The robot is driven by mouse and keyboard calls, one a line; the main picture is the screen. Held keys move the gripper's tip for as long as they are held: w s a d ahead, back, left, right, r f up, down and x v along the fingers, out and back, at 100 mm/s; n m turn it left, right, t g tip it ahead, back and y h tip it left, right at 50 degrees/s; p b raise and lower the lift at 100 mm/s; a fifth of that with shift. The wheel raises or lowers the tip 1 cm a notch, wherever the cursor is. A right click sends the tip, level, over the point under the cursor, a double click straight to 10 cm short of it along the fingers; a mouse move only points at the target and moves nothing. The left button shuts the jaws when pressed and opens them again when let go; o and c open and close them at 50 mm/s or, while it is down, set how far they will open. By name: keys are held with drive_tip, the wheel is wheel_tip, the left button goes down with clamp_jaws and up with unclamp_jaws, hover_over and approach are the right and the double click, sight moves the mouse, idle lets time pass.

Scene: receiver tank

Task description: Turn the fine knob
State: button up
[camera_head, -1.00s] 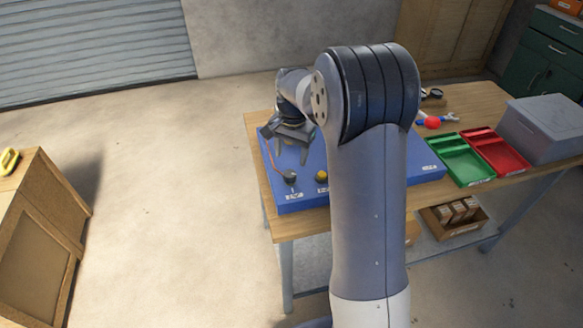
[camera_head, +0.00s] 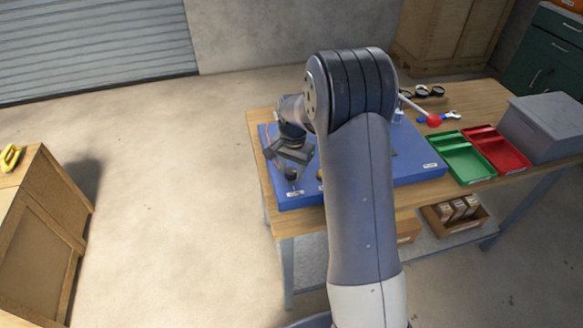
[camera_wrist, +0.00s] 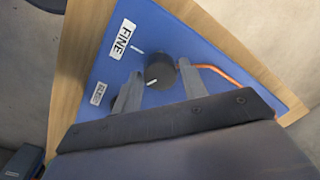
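The fine knob (camera_wrist: 160,72) is a dark round knob with a white pointer line, on the blue panel (camera_wrist: 190,38) by the label FINE (camera_wrist: 122,38). A white tick mark is on the panel near it. My gripper (camera_wrist: 159,70) is open, with one finger on each side of the knob. A small gap shows at the left finger; I cannot tell if the right finger touches. In the head view my gripper (camera_head: 287,163) is over the panel's front left corner, at the dark knob (camera_head: 291,174).
A copper-coloured tube (camera_wrist: 215,70) runs from near the knob across the panel. A lever with a red ball (camera_head: 434,121) stands at the panel's right. A green tray (camera_head: 458,158), a red tray (camera_head: 499,152) and a grey box (camera_head: 545,128) are further right on the bench (camera_head: 262,120).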

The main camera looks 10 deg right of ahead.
drive_tip(key=c, duration=0.6)
drive_tip(key=shift+n, duration=0.3)
drive_tip(key=n+b, duration=0.1)
drive_tip(key=n, duration=0.2)
drive_tip(key=shift+w+n, duration=0.1)
drive_tip(key=shift+n, duration=2.2)
drive_tip(key=shift+r, duration=0.1)
drive_tip(key=o, duration=1)
